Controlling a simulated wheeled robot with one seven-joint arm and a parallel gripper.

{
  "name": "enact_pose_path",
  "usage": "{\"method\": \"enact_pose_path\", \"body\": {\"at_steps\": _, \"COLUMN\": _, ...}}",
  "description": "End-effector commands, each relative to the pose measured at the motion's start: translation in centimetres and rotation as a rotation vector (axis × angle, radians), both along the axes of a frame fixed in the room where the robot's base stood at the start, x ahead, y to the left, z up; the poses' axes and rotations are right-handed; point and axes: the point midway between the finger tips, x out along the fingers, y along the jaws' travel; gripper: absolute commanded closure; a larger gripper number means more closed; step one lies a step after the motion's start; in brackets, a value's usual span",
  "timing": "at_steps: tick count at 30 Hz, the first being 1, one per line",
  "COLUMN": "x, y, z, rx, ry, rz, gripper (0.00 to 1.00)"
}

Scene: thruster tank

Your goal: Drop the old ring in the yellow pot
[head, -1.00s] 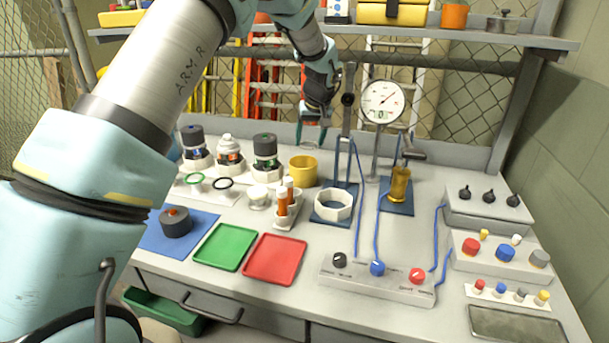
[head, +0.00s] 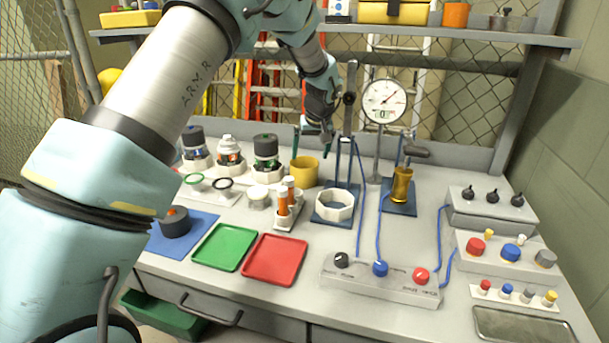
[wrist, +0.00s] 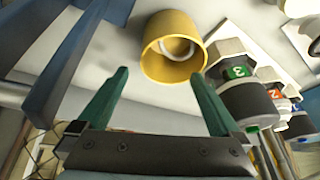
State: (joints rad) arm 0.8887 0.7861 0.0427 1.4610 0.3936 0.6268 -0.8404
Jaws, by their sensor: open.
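The yellow pot (head: 304,172) stands upright on the bench, left of the white octagonal ring fixture. In the wrist view the pot (wrist: 160,65) shows its open mouth, with a pale ring (wrist: 178,48) inside it, partly hidden by the wall; I take it as the old ring. My gripper (head: 313,146) is above and slightly right of the pot, fingers pointing down. In the wrist view my gripper (wrist: 162,74) has its two green fingers wide apart with nothing between them. The fingers do not appear to touch the pot.
Numbered jars (head: 265,152) stand left of the pot. A post (head: 350,100) and dial gauge (head: 385,102) rise close to the right.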

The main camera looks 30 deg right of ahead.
Motion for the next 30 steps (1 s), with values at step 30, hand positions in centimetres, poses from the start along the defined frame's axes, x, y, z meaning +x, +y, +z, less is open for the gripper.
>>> {"method": "enact_pose_path", "body": {"at_steps": 30, "x": -4.1, "y": 0.6, "z": 9.9, "rx": 0.0, "ry": 0.0, "rz": -0.001, "gripper": 0.0}}
